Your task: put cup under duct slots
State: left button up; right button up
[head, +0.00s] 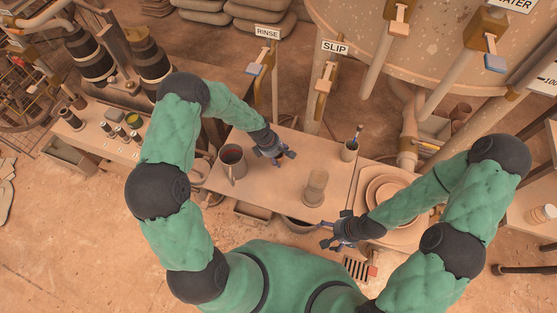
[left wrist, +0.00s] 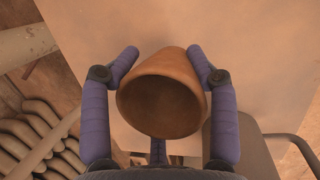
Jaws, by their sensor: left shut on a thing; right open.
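A plain brown cup (left wrist: 163,103) sits between the fingers of my left gripper (left wrist: 163,54) in the left wrist view, its round mouth facing the camera. The left gripper is shut on it. In the head view my left gripper (head: 277,155) is over the table, and the cup is hard to make out there. My right gripper (head: 338,233) is open and empty at the table's front edge. A dark grille with slots (head: 358,269) shows low in the head view; I cannot tell if these are the duct slots.
On the table (head: 283,198) stand a brown mug (head: 232,162) left of my left gripper, a see-through cylinder (head: 315,188), and a small pot with tools (head: 350,148). Stacked round plates (head: 383,192) lie to the right. RINSE (head: 267,33) and SLIP (head: 335,47) pipes rise behind.

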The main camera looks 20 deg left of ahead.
pick_arm(q)
jog(key=shift+w+f, duration=0.2)
jog(key=shift+w+f+b, duration=0.1)
jog(key=shift+f+b, duration=0.5)
jog(key=shift+f, duration=1)
jog(key=shift+f, duration=0.2)
jog(key=o, duration=1.3)
jog(key=shift+r, duration=0.15)
